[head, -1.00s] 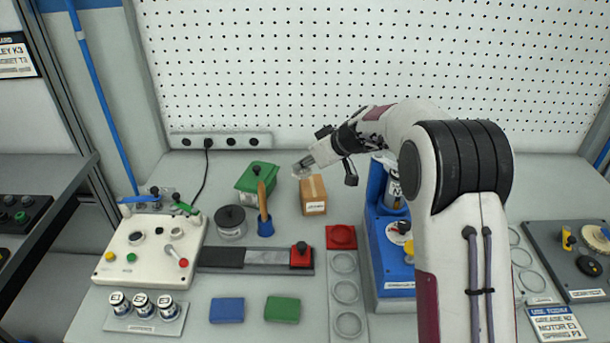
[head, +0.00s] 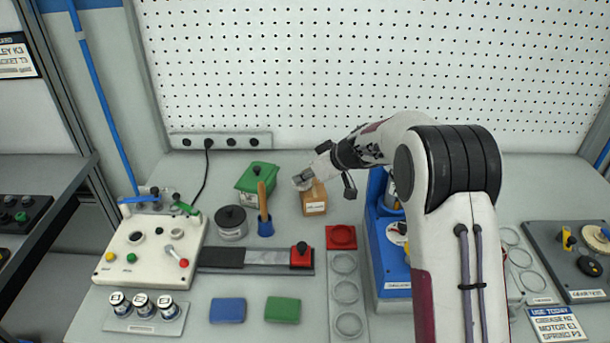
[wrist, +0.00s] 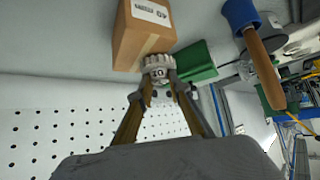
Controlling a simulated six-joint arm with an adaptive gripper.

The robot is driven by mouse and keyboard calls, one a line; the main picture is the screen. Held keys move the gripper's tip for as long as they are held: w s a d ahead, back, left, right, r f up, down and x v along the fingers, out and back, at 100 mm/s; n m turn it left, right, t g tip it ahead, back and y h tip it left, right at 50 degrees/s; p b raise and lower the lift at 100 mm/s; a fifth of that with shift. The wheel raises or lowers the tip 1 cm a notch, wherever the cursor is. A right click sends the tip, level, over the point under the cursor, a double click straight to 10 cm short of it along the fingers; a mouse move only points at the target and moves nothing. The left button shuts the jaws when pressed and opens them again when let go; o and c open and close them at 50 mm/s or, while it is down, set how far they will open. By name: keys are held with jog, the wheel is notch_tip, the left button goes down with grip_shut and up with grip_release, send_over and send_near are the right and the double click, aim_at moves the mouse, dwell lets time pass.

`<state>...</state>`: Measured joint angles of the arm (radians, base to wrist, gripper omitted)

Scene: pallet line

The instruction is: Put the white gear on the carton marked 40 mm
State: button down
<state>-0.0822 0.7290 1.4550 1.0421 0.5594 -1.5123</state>
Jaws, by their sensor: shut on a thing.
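The white gear (wrist: 157,67) is pinched between the fingertips of my gripper (wrist: 160,80) in the wrist view. In the head view the gear (head: 301,184) shows at the end of my gripper (head: 304,177), by the upper left of the carton. The brown carton (head: 316,201) stands on the bench; the wrist view shows its side (wrist: 140,40) and a white label that seems to read 40, upside down. The gear overlaps the carton's edge in both views. I cannot tell whether they touch. Part of the carton's top is hidden by my gripper.
A green lidded box (head: 256,179) stands close left of the carton. A red square holder (head: 341,237) lies in front, and a blue machine (head: 384,255) stands right.

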jog(key=shift+f, duration=0.1)
jog(key=c, duration=1.9)
grip_release()
jog(key=shift+s+d+r, duration=0.3)
jog(key=shift+r, duration=0.3)
jog(key=shift+v, duration=5.35)
jog(key=shift+s+r, duration=0.1)
